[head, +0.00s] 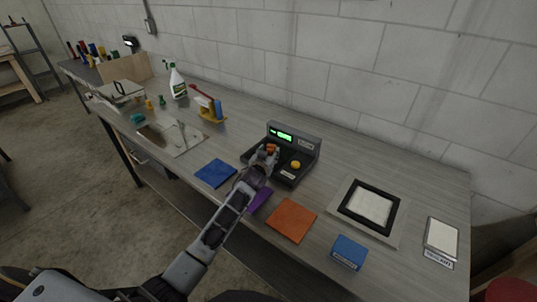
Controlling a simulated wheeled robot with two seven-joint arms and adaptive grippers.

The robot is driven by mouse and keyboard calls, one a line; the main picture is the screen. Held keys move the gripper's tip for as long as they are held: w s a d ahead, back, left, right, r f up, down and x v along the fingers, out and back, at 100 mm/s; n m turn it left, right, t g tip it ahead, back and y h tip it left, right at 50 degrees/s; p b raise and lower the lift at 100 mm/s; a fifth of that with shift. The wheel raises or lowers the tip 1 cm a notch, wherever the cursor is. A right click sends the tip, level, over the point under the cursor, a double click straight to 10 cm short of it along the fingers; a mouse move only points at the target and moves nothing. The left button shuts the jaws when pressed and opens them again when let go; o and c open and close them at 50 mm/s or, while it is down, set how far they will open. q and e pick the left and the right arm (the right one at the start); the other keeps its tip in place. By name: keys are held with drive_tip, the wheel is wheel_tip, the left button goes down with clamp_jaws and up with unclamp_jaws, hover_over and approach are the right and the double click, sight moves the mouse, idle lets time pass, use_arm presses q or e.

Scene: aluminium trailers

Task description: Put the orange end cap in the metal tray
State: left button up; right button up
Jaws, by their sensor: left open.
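A small orange piece (271,147), which looks like the end cap, is at the fingers of my left gripper (266,154), over the left part of a black scale. My left gripper is open around or just beside it; I cannot tell whether the fingers touch it. The gripper hides part of the scale. A flat, pale metallic tray or plate (190,146) lies on the bench to the left, with tools on it; I cannot tell for sure that it is the metal tray. My right gripper is out of view.
The black scale (307,148) has a green display and a yellow round piece (295,164). Blue (215,173), purple (259,201) and orange (291,220) cloths lie in front.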

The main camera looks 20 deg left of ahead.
use_arm(q)
drive_tip(key=shift+r, duration=0.15)
drive_tip(key=shift+b+v, duration=0.3)
drive_tip(key=shift+v, duration=5.7)
drive_tip(key=shift+o, duration=0.2)
